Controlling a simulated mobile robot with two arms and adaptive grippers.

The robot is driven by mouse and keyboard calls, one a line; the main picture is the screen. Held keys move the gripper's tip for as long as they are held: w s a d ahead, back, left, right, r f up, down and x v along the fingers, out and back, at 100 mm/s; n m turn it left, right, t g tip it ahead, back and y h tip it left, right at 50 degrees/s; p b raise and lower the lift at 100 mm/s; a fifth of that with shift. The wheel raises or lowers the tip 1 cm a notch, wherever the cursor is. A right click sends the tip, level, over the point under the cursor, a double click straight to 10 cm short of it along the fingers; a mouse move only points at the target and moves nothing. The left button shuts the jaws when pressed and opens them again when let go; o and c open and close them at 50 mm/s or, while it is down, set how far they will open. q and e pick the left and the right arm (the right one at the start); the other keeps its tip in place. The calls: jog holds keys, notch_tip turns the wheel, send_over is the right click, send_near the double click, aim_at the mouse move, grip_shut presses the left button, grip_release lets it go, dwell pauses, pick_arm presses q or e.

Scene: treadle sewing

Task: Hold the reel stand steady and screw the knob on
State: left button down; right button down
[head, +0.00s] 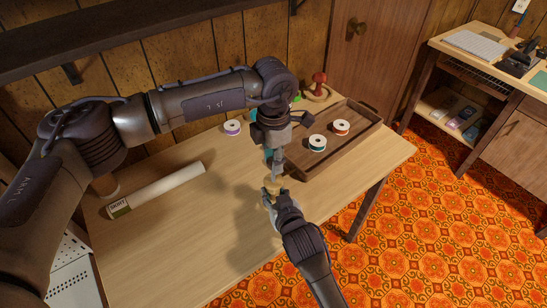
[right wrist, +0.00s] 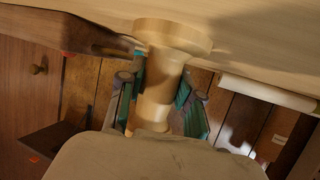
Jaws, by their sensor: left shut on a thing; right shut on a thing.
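The reel stand is a pale turned-wood piece with a wide round foot (right wrist: 175,36) and a narrower stem (right wrist: 158,95), seen upside down in the right wrist view. In the head view only a small tan part (head: 272,186) shows near the table's front edge. My right gripper (head: 273,197) reaches in from below and is shut on the stem, a green-padded finger on each side. My left gripper (head: 277,176) points straight down just above it, shut at the stand's top. The knob is too small and covered to make out clearly between its fingers.
A wooden tray (head: 366,146) holds a green-edged spool (head: 317,143) and a red-edged one (head: 341,127). A purple-edged spool (head: 232,127), a red mushroom-shaped piece (head: 319,78) and a white roll (head: 158,190) are also on the table (head: 185,245). The front left tabletop is clear.

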pick_arm(q)
jog(key=m, duration=0.7)
jog(key=shift+m, duration=0.3)
jog(key=m, duration=0.6)
jog(key=c, duration=0.8)
grip_release()
jog(key=shift+r, duration=2.25)
jog(key=shift+c, duration=0.4)
